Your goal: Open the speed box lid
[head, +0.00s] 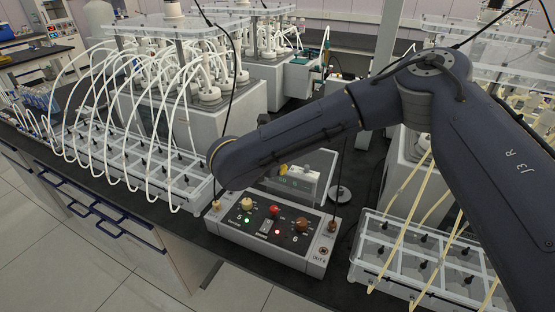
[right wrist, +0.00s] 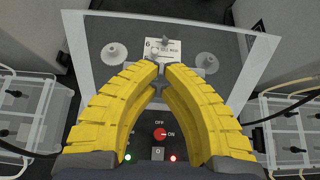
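The speed box (head: 262,250) is a pale box with a dark control face, coloured knobs and lit green and red lamps. Its clear lid (head: 322,160) appears raised, tilted up at the back edge of the box. In the right wrist view the lid (right wrist: 250,60) is a see-through sheet with pale edges. My right gripper (right wrist: 161,68) has yellow fingers that converge in front of this sheet, their tips almost together; nothing is clearly held. Whether the tips touch the lid I cannot tell. In the head view the arm hides most of this gripper. My left gripper is out of view.
A clear rack with white tubes (head: 130,160) stands left of the box, and another rack with yellowish tubes (head: 400,255) stands right. Reactors (head: 205,100) stand behind. The bench's front edge is close to the box.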

